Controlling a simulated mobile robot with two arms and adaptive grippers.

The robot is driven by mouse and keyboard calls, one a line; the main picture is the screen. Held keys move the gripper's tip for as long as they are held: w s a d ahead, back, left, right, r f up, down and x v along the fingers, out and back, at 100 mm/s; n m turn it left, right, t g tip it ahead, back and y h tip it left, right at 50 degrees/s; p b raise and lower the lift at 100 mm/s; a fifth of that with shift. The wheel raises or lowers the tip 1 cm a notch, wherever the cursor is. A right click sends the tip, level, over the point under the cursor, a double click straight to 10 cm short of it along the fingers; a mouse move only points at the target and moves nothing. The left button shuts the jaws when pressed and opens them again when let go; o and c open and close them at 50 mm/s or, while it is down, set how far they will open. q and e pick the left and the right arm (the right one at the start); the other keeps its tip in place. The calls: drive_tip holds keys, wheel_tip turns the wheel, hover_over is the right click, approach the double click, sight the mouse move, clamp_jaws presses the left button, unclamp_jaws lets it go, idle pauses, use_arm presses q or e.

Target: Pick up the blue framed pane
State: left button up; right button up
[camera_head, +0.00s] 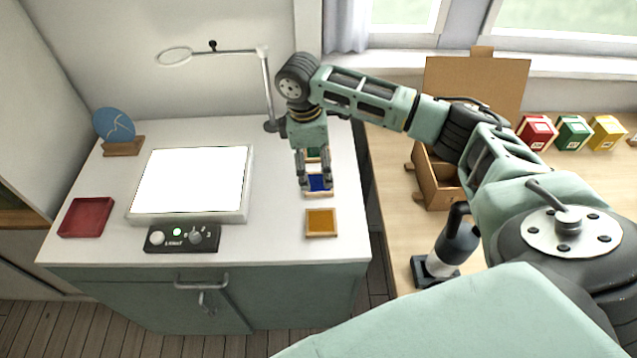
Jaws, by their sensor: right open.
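The blue framed pane (319,183) lies on the right part of the white cabinet top, in a column of small framed panes. My right gripper (315,184) points down over it, its fingers open on either side of the pane. The fingers hide part of its frame, and I cannot tell whether they touch it. A green pane (313,153) shows behind the gripper, partly hidden. An amber framed pane (321,222) lies in front of the blue one, clear of the gripper. My left gripper is out of view.
A lit white panel (245,208) stands left of the panes, with a black control box (182,238) in front. A magnifier lamp (267,90) rises behind. A red tray (86,217) and a blue disc on a stand (114,125) are at left.

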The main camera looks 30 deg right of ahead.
sight(318, 182)
drive_tip(key=f, duration=0.3)
drive_tip(key=f+p, duration=0.1)
drive_tip(key=f, duration=0.1)
drive_tip(key=shift+d+f, duration=0.25)
drive_tip(key=shift+f, duration=0.1)
drive_tip(key=c, duration=1.3)
